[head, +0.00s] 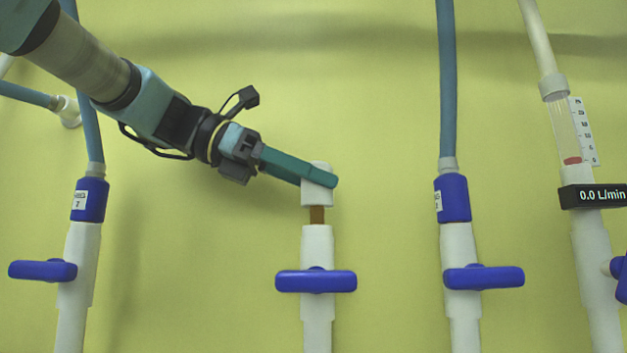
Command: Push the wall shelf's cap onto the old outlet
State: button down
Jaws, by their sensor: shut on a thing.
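My gripper (322,180) comes in from the upper left and is shut on a white cap (317,198). Its teal fingers cover the cap's upper middle. The cap is upright, directly over the middle outlet (317,255), a white vertical pipe without a hose. A short brown tip (317,214) shows between the cap's lower edge and the white pipe. I cannot tell how far the tip reaches inside the cap. The outlet's blue valve handle (316,281) lies crosswise below. The wall shelf is not in view.
A hosed outlet with a blue connector (90,200) stands at left, another (452,199) at right. Their teal hoses run upward. A flow meter (567,130) with a display reading 0.0 L/min (596,195) is at far right.

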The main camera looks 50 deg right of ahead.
jog(key=shift+f+b, duration=1.1)
jog(key=shift+b, duration=0.4)
dwell(0.4)
jog(key=shift+c, duration=1)
grip_release()
jog(key=shift+w, duration=0.1)
jog(key=b+v, duration=0.3)
jog(key=v, duration=0.7)
jog(key=shift+w+a+r, duration=0.2)
jog(key=shift+a, duration=0.05)
